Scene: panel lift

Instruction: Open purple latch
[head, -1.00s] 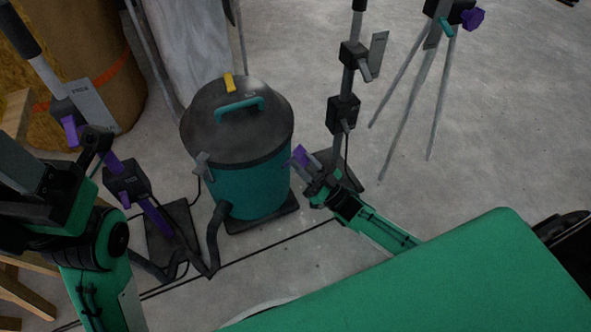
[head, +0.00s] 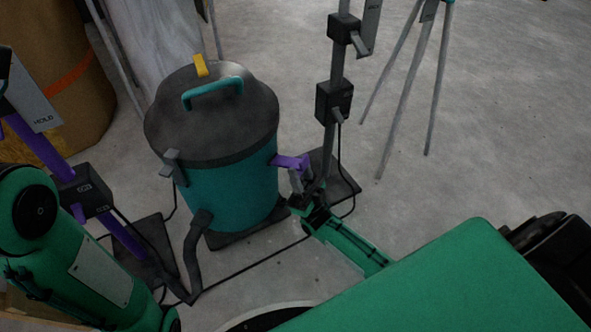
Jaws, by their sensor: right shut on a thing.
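The purple latch (head: 286,161) sticks out from the right side of the teal drum (head: 228,194), just below its dark lid (head: 212,120). My right gripper (head: 300,176) reaches in from the lower right and is shut on the purple latch. The fingers cover part of the latch's outer end. Green links of my left arm fill the lower left corner, and my left gripper is not in view.
A grey latch (head: 175,167) is on the drum's left side and a yellow one (head: 201,65) at the lid's back. A dark post (head: 334,130) with boxes stands close behind my right gripper. A purple post (head: 124,237) stands at left. Cables and a hose (head: 193,262) lie on the floor.

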